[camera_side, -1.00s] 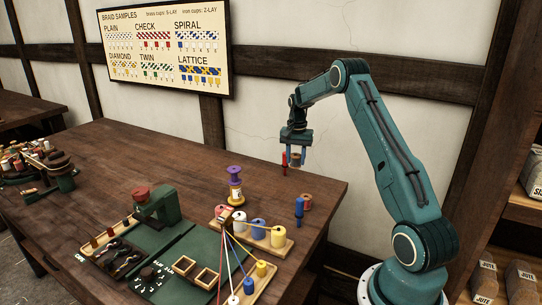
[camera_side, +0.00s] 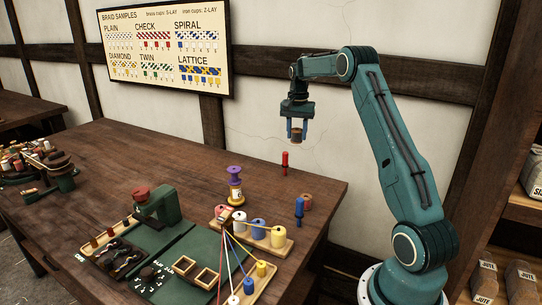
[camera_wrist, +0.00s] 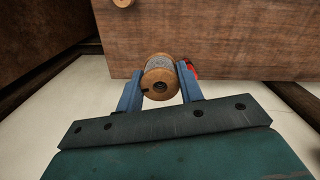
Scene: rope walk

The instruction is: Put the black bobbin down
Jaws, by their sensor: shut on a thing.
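My gripper (camera_side: 297,138) is raised above the far right part of the table, in front of the wall. Its two blue fingers are shut on a bobbin (camera_side: 297,133) with wooden ends. In the wrist view my gripper (camera_wrist: 160,70) holds the bobbin (camera_wrist: 158,84) between its fingers, with one holed wooden end towards the camera. The thread that shows on it looks grey; I cannot see it as black. The bobbin is clear of the table (camera_side: 175,175).
A red peg (camera_side: 285,162) stands below the gripper. A blue peg (camera_side: 299,210) and a brown spool (camera_side: 306,202) stand near the right edge. The table's far middle is clear.

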